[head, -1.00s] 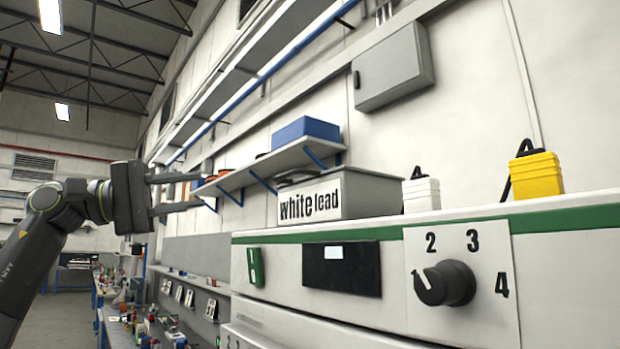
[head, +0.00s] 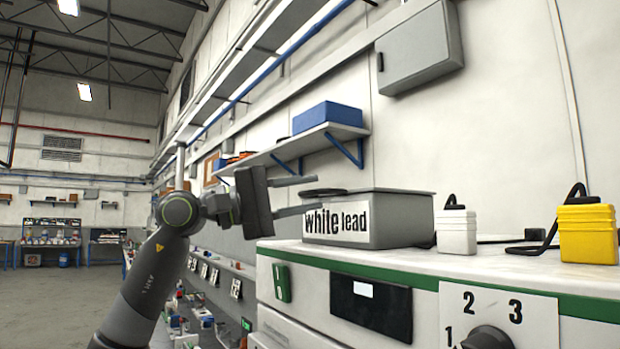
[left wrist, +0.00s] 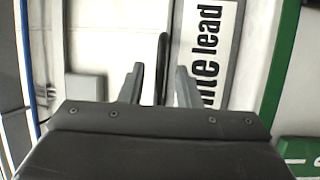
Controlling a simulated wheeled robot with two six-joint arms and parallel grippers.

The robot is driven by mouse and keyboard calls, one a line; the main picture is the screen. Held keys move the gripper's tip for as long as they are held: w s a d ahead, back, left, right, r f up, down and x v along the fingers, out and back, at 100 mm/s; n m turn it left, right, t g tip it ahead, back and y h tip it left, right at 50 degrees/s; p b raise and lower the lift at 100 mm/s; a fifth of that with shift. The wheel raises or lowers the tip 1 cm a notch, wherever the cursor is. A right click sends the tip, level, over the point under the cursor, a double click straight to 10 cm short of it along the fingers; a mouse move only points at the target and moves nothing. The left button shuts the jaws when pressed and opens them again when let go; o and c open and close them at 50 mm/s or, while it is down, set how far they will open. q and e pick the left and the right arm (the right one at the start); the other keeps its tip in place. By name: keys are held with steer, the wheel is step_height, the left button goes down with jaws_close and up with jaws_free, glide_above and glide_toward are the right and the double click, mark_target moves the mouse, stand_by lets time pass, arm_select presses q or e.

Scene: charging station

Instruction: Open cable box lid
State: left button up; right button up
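The grey cable box (head: 400,218), labelled "white lead", stands on the white charging cabinet. Its lid (head: 395,190) looks shut, seen almost edge-on. A dark handle (head: 326,191) shows at the lid's left end. My left gripper (head: 316,192) is open at the box's left end, its fingers pointing right. In the left wrist view, the dark handle (left wrist: 162,65) shows as a bar between the two open fingers of my left gripper (left wrist: 158,72), with the label (left wrist: 218,50) to the right. Whether the fingers touch the handle I cannot tell. My right gripper is not in view.
A white container (head: 456,232) and a yellow one (head: 588,233) stand right of the box. A wall shelf with a blue box (head: 327,117) hangs above. The cabinet front has a dark display (head: 371,305) and a dial (head: 487,338). Open floor lies at left.

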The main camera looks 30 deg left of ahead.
arm_select(q)
steer(key=shift+w+d+r, duration=0.15)
steer(key=shift+w+d, duration=0.3)
steer(key=shift+d, duration=0.1)
steer(key=shift+a, duration=0.1)
jaws_close()
